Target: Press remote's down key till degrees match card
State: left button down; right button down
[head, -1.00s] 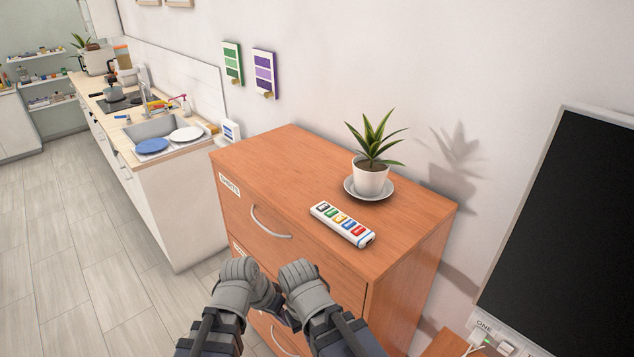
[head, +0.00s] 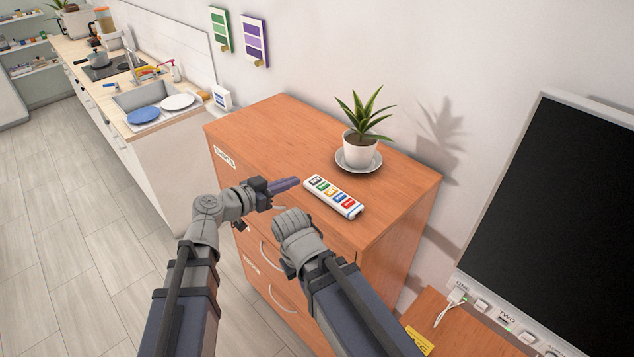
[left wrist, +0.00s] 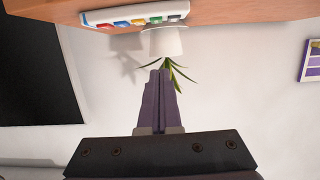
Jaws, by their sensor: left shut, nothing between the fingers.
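The remote (head: 333,197), a white bar with several coloured keys, lies on top of the wooden drawer unit (head: 260,130). Its key marks are too small to read. The remote (left wrist: 135,18) also shows at the top of the left wrist view. I cannot make out a card with degrees.
A potted plant (head: 360,150) on a saucer stands behind the remote. A small white device (head: 221,98) with a blue face is beyond the unit's left end. A dark screen (head: 560,190) is at the right, with a yellow label (head: 418,342) on the lower surface.

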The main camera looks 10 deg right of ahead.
pick_arm(q)
jog(key=b, duration=0.3)
send_over(317, 190)
jog(key=f, duration=0.2)
jog(key=shift+w+d+f, duration=0.25)
jog(key=shift+f, duration=0.15)
jog(key=shift+s+a+f+b, duration=0.15)
jog(key=shift+f+b, duration=0.2)
jog(key=shift+f, duration=0.05)
jog(key=shift+s+a+f+b, duration=0.1)
jog(key=shift+f+b, duration=0.25)
jog(key=shift+f, duration=0.05)
jog(key=shift+f+b, duration=1.05)
jog(key=shift+f, duration=0.1)
